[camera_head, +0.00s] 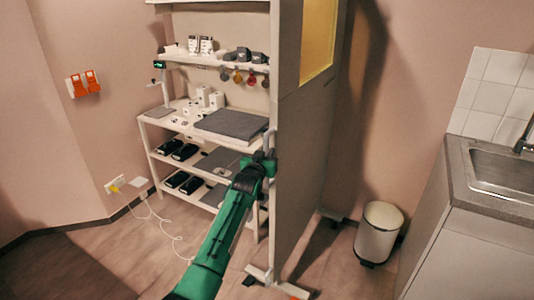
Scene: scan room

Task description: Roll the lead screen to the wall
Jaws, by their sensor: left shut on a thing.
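The lead screen (299,150) stands upright in the middle of the view, a tall grey-brown panel with a yellowish window (318,38) near its top. Its foot (275,284) shows on the floor at the near end. A light handle runs along its left edge. My left gripper (265,160) is at that handle and is shut on it; the fingertips are partly hidden. The wall (400,70) is behind the screen and to its right. My right gripper is not in view.
A white shelf bench (148,118) with pads and small items stands left of the screen. A white bin (379,233) stands to the screen's right, near the sink counter (470,210). A pale cable (162,220) lies on the floor at the left.

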